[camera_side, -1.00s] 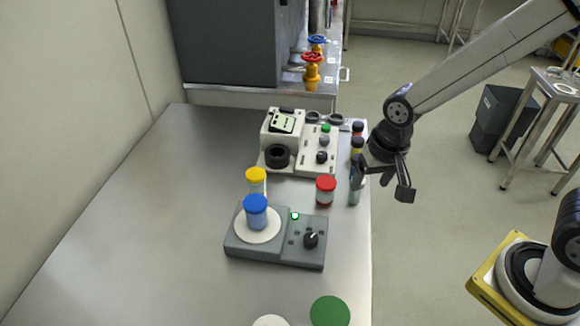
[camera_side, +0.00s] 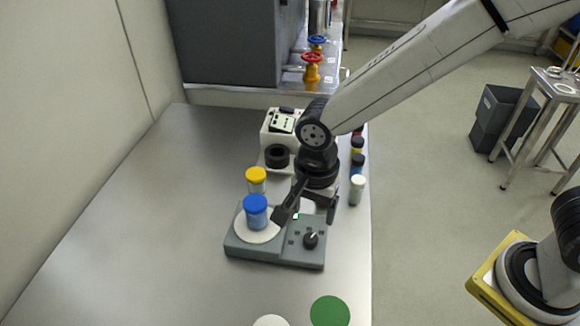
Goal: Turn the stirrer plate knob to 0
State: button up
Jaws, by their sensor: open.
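The grey stirrer plate (camera_side: 262,253) sits on the steel bench. Its dark knob (camera_side: 311,239) is on the right part of its top, with a light mark on it. A small lit green indicator (camera_side: 295,216) is left of and behind the knob. A blue-capped jar (camera_side: 256,212) stands on the round white plate (camera_side: 241,232). My gripper (camera_side: 306,218) is open and empty, pointing down above the back of the stirrer plate, its fingers spread to either side of the indicator in the picture. It appears above the knob and apart from it.
A yellow-capped jar (camera_side: 256,181) stands behind the stirrer. A white instrument (camera_side: 273,158) is farther back, partly hidden by my arm. Several capped vials (camera_side: 357,188) line the bench's right edge. A green disc (camera_side: 330,311) lies in front. The bench's left side is clear.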

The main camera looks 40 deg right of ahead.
aim_at(311, 238)
jog(key=shift+f, duration=0.1)
jog(key=shift+f, duration=3.85)
grip_shut()
